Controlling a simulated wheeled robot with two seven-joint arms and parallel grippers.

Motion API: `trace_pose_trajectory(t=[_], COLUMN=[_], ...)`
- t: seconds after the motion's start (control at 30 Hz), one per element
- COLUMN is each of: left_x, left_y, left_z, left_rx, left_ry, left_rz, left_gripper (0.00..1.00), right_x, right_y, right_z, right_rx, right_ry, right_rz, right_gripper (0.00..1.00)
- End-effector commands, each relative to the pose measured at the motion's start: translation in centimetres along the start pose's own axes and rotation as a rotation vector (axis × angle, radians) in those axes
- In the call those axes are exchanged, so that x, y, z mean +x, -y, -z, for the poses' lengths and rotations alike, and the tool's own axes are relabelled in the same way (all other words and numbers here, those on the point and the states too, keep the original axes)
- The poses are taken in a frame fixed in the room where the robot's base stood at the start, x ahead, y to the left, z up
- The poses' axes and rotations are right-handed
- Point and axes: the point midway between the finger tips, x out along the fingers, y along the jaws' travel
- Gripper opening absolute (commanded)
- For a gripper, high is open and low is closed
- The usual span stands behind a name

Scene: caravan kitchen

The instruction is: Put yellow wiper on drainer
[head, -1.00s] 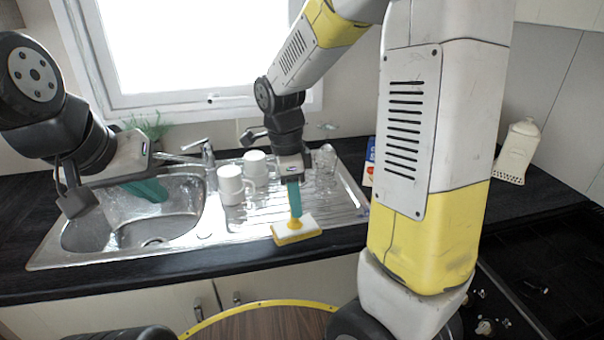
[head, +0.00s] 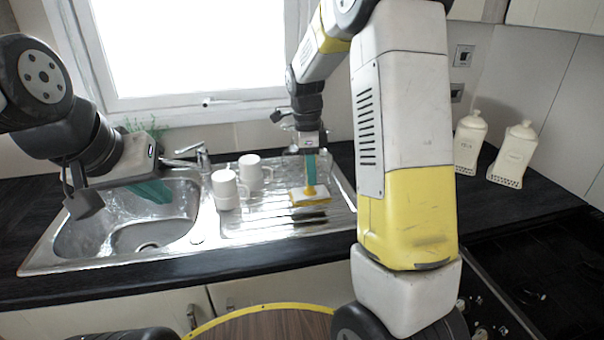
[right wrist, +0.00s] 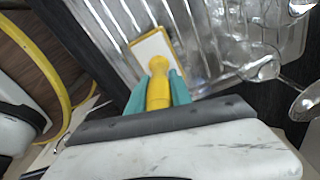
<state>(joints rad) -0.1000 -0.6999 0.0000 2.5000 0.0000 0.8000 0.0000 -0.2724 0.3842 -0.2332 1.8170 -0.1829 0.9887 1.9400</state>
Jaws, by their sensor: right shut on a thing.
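The yellow wiper (head: 310,195) has a yellow handle and a white and yellow pad. My right gripper (head: 310,178) is shut on its handle and holds it over the ribbed metal drainer (head: 265,222).
Two white mugs (head: 226,190) stand on the drainer left of the wiper. Clear glassware (right wrist: 262,62) is close to the gripper in the right wrist view. The tap (head: 200,155) is behind the sink. Two cream canisters (head: 514,155) stand at the right.

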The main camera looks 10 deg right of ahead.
Motion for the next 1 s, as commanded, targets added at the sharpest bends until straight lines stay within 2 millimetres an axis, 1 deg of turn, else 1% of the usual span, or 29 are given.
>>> trace_pose_trajectory(t=[0.13, 0.2, 0.33, 0.4, 0.63, 0.67, 0.73, 0.77, 1.0], left_x=[0.0, 0.0, 0.0, 0.0, 0.0, 0.0, 0.0, 0.0, 0.0], left_y=[0.0, 0.0, 0.0, 0.0, 0.0, 0.0, 0.0, 0.0, 0.0], left_z=[0.0, 0.0, 0.0, 0.0, 0.0, 0.0, 0.0, 0.0, 0.0], left_rx=[0.000, 0.000, 0.000, 0.000, 0.000, 0.000, 0.000, 0.000, 0.000], left_ry=[0.000, 0.000, 0.000, 0.000, 0.000, 0.000, 0.000, 0.000, 0.000], left_rz=[0.000, 0.000, 0.000, 0.000, 0.000, 0.000, 0.000, 0.000, 0.000], left_gripper=[0.00, 0.00, 0.00, 0.00, 0.00, 0.00, 0.00, 0.00, 0.00], right_x=[0.2, 1.5, 3.4, 3.6, 3.7, 3.6, 3.6, 3.6, 3.6], right_y=[1.1, 0.9, 0.9, 0.9, 0.9, 0.9, 0.9, 0.9, 0.9], right_z=[0.4, 0.3, 0.1, 0.1, 0.0, 0.0, 0.0, 0.0, 0.0], right_rx=[0.002, 0.000, -0.001, 0.000, 0.000, 0.000, 0.000, 0.000, 0.000], right_ry=[0.000, -0.001, -0.001, 0.000, 0.000, 0.000, 0.000, 0.000, 0.000], right_rz=[0.000, -0.003, -0.001, 0.002, 0.002, 0.002, 0.002, 0.002, 0.002], right_gripper=[0.00, 0.00, 0.00, 0.00, 0.00, 0.32, 0.45, 0.47, 0.47])
